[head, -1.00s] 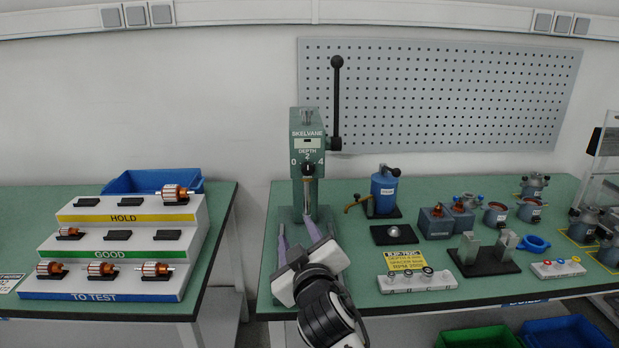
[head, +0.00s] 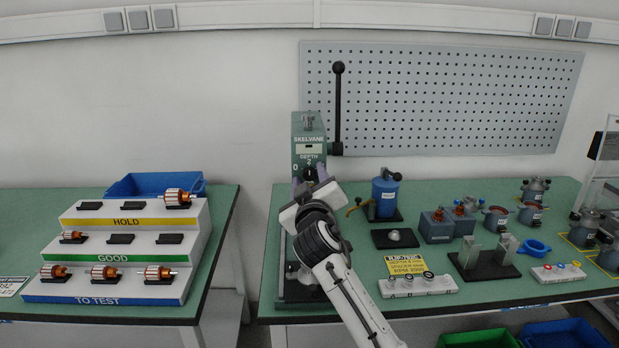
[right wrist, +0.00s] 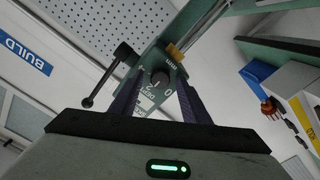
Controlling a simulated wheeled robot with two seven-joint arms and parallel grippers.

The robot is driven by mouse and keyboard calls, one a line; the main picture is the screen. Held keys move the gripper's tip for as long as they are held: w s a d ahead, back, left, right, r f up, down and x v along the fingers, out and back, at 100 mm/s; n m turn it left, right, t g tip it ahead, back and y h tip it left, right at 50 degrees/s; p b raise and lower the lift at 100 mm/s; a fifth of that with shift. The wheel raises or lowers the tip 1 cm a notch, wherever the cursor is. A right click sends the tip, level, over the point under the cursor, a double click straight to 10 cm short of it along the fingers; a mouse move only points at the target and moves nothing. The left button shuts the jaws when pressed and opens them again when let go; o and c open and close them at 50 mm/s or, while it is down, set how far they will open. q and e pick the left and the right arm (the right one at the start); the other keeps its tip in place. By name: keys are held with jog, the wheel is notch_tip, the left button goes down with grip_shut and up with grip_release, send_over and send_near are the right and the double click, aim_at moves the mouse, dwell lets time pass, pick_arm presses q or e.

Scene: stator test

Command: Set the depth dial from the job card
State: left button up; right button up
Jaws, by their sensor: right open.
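The green press labelled SKELVANE (head: 309,133) stands on the right-hand bench, with a black lever at its side. Its depth dial (head: 311,173) is a small dark knob below the word DEPTH; the 0 and 2 show beside it, the rest is partly hidden. My right gripper (head: 310,182) is open in front of the dial. In the right wrist view the knob (right wrist: 160,77) appears between the two open fingers; contact cannot be told. The yellow job card (head: 405,265) lies on the bench, its small print too blurred to read fully. My left gripper is not in view.
A spacer rack (head: 418,286) stands just in front of the card. A blue canister (head: 384,194), a black pad (head: 395,239) and several motor housings stand to the right. The stepped armature rack (head: 117,274) is on the left bench, across a gap.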

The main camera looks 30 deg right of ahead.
jog(key=c, duration=1.1)
jog(key=shift+o, duration=0.2)
jog(key=m+b, duration=0.2)
jog(key=m, duration=0.1)
jog(key=shift+f+b, duration=0.15)
jog(key=shift+b, duration=0.2)
jog(key=m+b, duration=0.1)
jog(key=m, duration=0.1)
jog(key=shift+m, duration=0.4)
jog(key=m+b, duration=0.1)
jog(key=m, duration=0.2)
jog(key=shift+m, duration=1.7)
